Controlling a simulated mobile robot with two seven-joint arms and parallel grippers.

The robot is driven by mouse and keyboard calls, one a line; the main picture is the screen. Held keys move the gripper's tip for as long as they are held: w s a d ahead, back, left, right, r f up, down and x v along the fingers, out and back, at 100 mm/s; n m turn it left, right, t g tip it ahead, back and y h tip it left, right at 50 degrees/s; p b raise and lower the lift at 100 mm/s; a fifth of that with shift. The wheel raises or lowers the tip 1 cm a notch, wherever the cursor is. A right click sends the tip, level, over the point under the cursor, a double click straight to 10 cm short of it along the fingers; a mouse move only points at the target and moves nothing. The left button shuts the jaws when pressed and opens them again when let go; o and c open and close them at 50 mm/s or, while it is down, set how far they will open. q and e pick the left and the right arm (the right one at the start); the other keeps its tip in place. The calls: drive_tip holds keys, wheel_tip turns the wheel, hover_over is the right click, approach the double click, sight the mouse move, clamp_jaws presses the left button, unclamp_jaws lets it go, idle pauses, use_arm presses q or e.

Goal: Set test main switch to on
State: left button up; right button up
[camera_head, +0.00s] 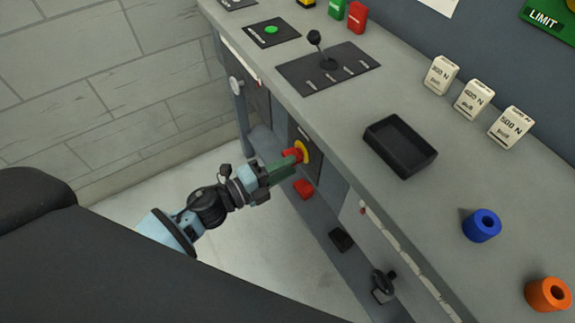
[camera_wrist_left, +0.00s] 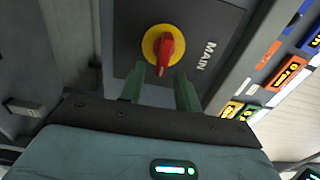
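The main switch (camera_head: 303,151) is a red rotary handle on a yellow disc, set in a dark panel on the front of the bench. In the left wrist view the switch (camera_wrist_left: 165,47) sits beside the label MAIN, and its red handle lies roughly along the picture's vertical. My left gripper (camera_head: 288,163) is right in front of the switch. In the left wrist view its green fingers (camera_wrist_left: 160,74) are apart, with the handle's lower end showing between or just beyond their tips. I cannot tell whether they touch it. My right gripper is not in view.
The bench top holds a lever panel (camera_head: 300,74), a black tray (camera_head: 380,154), white weight blocks and blue (camera_head: 482,226) and orange (camera_head: 548,294) rings. A red block (camera_head: 303,189) and a dark clamp-like part (camera_head: 383,285) are on the lower shelf. Open floor lies left of the bench.

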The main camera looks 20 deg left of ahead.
use_arm(q)
drive_tip(key=v, duration=0.6)
drive_tip(key=shift+s+a, duration=0.25)
drive_tip(key=shift+s, duration=0.1)
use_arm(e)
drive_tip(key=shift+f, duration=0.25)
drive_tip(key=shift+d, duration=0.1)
